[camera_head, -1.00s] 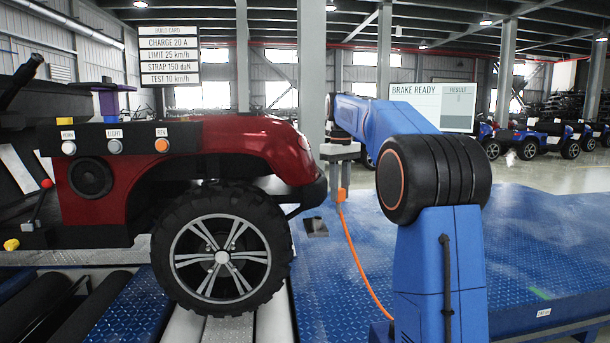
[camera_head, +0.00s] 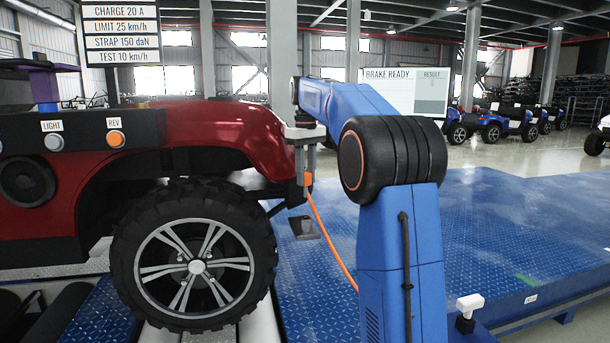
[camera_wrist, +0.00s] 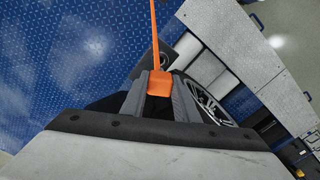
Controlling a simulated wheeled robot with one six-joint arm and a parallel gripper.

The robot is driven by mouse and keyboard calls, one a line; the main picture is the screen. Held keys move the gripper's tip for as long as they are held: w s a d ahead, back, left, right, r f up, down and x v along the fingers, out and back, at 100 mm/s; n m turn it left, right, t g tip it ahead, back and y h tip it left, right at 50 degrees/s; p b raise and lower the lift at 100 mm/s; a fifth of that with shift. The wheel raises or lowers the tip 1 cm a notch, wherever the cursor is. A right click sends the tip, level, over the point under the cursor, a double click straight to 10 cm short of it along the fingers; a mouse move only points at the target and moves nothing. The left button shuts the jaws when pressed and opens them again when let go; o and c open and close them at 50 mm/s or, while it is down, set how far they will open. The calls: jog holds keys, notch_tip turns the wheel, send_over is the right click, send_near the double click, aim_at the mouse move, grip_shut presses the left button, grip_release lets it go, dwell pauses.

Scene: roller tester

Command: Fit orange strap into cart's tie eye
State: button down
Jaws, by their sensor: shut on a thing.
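My gripper (camera_head: 307,178) is shut on the orange end block of the orange strap (camera_head: 330,243), just off the front end of the red cart (camera_head: 222,130). The strap runs from the block down to the right and passes behind my arm. In the wrist view the orange block (camera_wrist: 159,83) sits between the two grey fingers, and the strap leads away to the top edge. The block is close to the cart's black front bumper; I cannot tell whether they touch. The tie eye cannot be made out in either view.
The cart's front wheel (camera_head: 196,262) stands on the rollers. A small dark plate (camera_head: 303,228) is on the blue tread-plate deck (camera_head: 480,240), which is mostly clear to the right. A white-topped post (camera_head: 469,307) stands at the deck's near edge.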

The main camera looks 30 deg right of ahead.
aim_at(306, 191)
jog(key=shift+s+f, duration=0.1)
jog(key=shift+f, duration=2.75)
jog(key=shift+f, duration=2.55)
jog(key=c, duration=1.3)
grip_release()
notch_tip(306, 191, up, 17)
jog(key=shift+f, duration=0.15)
jog(key=shift+r, duration=0.35)
